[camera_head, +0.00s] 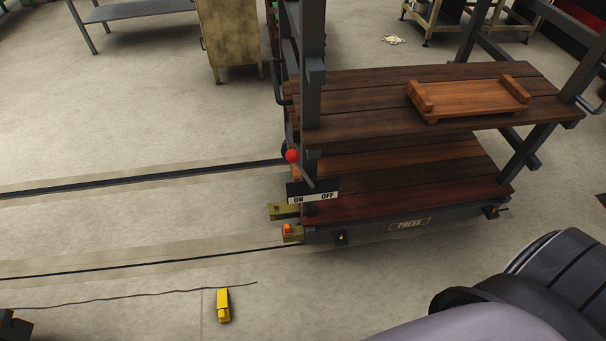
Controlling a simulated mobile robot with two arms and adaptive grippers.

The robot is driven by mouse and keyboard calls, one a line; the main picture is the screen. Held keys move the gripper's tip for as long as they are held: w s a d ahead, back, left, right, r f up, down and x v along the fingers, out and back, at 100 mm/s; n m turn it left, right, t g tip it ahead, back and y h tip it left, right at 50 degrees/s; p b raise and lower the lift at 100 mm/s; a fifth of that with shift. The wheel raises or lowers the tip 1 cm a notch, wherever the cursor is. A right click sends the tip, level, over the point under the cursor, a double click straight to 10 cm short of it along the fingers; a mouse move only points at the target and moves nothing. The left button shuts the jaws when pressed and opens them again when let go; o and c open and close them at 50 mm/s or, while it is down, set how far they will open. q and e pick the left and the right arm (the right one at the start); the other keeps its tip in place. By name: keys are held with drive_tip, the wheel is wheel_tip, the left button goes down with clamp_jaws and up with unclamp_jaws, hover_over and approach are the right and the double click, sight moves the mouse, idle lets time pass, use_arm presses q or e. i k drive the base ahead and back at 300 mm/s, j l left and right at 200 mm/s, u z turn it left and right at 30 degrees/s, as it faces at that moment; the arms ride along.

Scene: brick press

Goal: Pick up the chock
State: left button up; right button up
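A small yellow chock (223,305) lies on the concrete floor at the lower middle left. A thin dark cord (130,297) runs along the floor past its top end; I cannot tell if they are joined. A dark shape (14,327) is cut off at the bottom left corner and may be part of my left gripper, well to the left of the chock and apart from it. Its fingers cannot be made out. My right gripper is not in view; only my arm and body parts show at the bottom right.
A wheeled press cart (408,224) with wooden shelves stands right of centre on floor rails (140,178). A wooden tray (475,97) sits on its upper shelf. A red-knobbed lever (292,156) and an ON/OFF plate (313,192) are on its left side. The floor around the chock is mostly free.

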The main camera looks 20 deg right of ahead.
sight(222, 305)
drive_tip(key=k+l+u, duration=0.1)
drive_tip(key=k+u, duration=0.35)
drive_tip(key=k+z, duration=0.1)
drive_tip(key=z, duration=1.65)
drive_tip(key=u, duration=1.75)
drive_tip(key=i+l+u, duration=0.2)
drive_tip(key=i+l, duration=0.15)
drive_tip(key=i+l+u, duration=0.15)
drive_tip(key=i+l, duration=0.2)
drive_tip(key=i+l+u, duration=0.2)
drive_tip(key=l, duration=0.4)
drive_tip(key=i, duration=0.1)
